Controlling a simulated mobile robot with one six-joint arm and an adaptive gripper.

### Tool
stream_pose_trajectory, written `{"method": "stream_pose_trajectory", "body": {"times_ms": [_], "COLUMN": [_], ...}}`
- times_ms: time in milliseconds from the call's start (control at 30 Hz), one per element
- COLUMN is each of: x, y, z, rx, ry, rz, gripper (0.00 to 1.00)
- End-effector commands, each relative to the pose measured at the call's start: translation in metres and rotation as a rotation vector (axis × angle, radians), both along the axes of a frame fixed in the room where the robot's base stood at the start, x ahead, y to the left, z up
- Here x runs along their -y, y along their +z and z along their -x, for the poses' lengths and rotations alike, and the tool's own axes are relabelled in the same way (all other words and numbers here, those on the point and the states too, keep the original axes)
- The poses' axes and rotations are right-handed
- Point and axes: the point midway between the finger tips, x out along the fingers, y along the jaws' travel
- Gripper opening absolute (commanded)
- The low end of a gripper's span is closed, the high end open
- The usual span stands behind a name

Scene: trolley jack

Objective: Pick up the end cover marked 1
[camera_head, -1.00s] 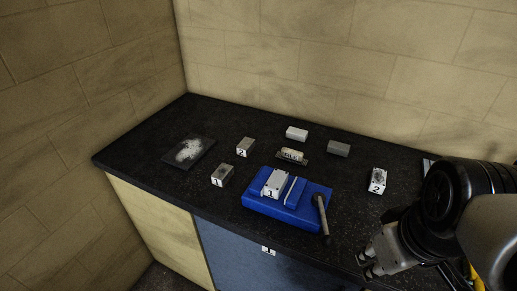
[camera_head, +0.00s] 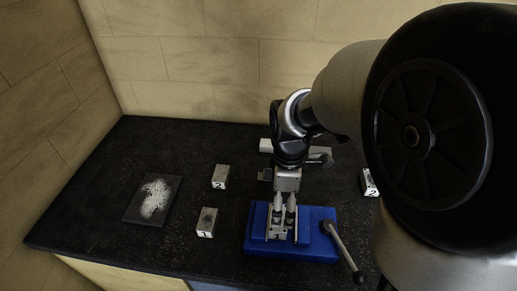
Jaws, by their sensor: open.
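A small grey block marked 1 (camera_head: 206,222) stands on the dark worktop, left of a blue clamp-like base (camera_head: 315,254). A pale block, marked 1 in the earlier view, sits on the blue base and is now mostly hidden by my gripper. I cannot tell which of these two is the end cover. My gripper (camera_head: 283,222) points down over the blue base, open, with its fingers at the pale block. Whether they touch it is not clear.
A grey block marked 2 (camera_head: 220,176) stands behind the left block. Another block marked 2 (camera_head: 368,183) is partly hidden by my arm. A dark plate with white speckles (camera_head: 154,200) lies left. A grey lever (camera_head: 343,245) sticks out from the base's right. Pale blocks stand behind my gripper.

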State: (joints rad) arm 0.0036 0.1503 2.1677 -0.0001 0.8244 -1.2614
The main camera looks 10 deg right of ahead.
Motion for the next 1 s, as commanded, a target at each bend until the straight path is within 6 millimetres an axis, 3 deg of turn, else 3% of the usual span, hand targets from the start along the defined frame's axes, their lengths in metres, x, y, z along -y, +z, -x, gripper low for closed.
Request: {"method": "stream_pose_trajectory", "body": {"times_ms": [33, 200, 467, 800, 1000], "x": [0.0, 0.0, -0.001, -0.003, -0.003], "y": [-0.015, -0.041, -0.054, -0.1, -0.1], "z": [0.001, 0.0, -0.001, -0.006, -0.007], "rx": [-0.004, -0.001, 0.0, -0.002, 0.001], "ry": [0.0, -0.001, -0.001, -0.001, -0.001], "rz": [0.0, 0.0, 0.0, -0.001, -0.001], "gripper": [0.98, 0.98, 0.98, 0.98, 0.98]}}
